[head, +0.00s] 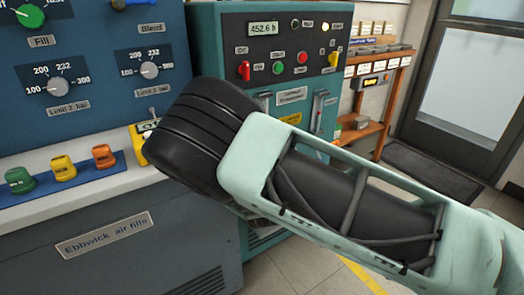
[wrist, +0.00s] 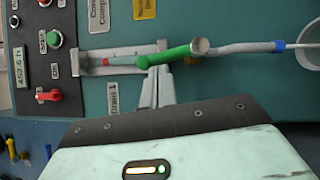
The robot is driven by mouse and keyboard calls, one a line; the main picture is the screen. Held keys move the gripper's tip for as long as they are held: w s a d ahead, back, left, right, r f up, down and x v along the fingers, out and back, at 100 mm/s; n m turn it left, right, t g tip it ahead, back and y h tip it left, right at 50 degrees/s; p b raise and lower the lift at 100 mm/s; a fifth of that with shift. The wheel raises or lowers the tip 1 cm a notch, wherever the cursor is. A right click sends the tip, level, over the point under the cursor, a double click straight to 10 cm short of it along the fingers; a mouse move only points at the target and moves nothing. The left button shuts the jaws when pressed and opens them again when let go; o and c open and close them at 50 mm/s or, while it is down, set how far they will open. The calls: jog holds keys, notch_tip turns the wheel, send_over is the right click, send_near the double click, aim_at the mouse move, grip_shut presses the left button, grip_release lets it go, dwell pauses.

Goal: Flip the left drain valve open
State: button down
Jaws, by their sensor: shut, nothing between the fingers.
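The drain valve's green lever (wrist: 178,54) shows in the wrist view, running along the line of its pipe, with a round grey-brown end (wrist: 200,46). A clear-fronted sight tube (wrist: 115,62) is on its left and a grey hose (wrist: 245,48) on its right. My gripper (wrist: 159,72) is shut and empty, its fingertips right at the side of the lever; I cannot tell whether they touch it. In the head view my dark wrist hides the gripper and the lever. The teal cabinet (head: 222,50) carrying the valve stands behind my arm.
Red switch (wrist: 48,96), green button (wrist: 54,39) and display (wrist: 20,66) sit on the dark panel beside the sight tube. A white cup (wrist: 310,45) is at the hose end. The blue air-fill bench (head: 80,235) stands left; a wooden shelf (head: 385,95) stands right.

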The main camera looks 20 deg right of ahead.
jog(key=shift+w+d+r+m+p, duration=0.1)
jog(key=shift+d+r+m+p, duration=0.3)
jog(key=shift+p, duration=0.15)
jog(key=shift+d, duration=0.1)
dwell(0.3)
